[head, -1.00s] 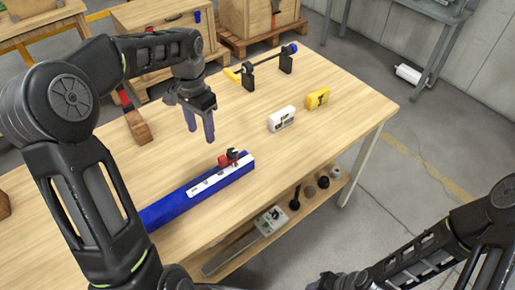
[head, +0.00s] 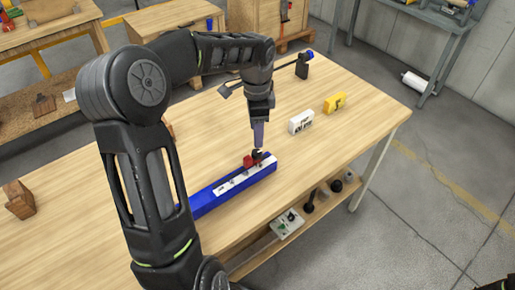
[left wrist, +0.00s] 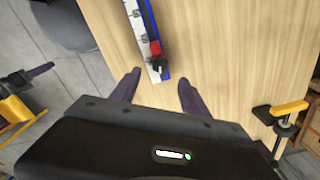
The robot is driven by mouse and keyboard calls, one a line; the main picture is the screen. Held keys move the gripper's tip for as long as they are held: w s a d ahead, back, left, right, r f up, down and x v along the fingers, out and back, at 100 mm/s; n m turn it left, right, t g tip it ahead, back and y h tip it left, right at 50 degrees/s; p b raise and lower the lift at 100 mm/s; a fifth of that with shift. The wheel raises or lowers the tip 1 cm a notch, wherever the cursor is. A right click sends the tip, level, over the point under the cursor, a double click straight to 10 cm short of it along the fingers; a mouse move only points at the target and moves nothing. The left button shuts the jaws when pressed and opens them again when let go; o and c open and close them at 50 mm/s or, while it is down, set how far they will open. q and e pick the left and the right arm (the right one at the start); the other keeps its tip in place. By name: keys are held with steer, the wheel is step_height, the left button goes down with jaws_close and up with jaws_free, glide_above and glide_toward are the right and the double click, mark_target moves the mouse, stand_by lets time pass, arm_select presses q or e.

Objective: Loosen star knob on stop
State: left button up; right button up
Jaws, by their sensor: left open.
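The stop (head: 249,162) is a small red block on a blue rail (head: 204,203) with a white scale strip, near the rail's right end. Its black star knob (head: 257,154) shows just under my left gripper (head: 258,147), which points down from above. In the left wrist view, the knob (left wrist: 159,67) lies between the two fingertips of my left gripper (left wrist: 159,77), which are apart with clear room on both sides. The red stop (left wrist: 155,47) is just beyond the knob. The fingers hold nothing. My right gripper does not show in the head view.
A yellow-handled clamp (left wrist: 288,109) shows at the right in the left wrist view. A wooden block (head: 18,199) lies at far left. Bare wood surrounds the rail.

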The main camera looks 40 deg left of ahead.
mark_target(257, 152)
arm_select(q)
steer(key=shift+f+p, duration=0.6)
steer(key=shift+f, duration=3.35)
jaws_close()
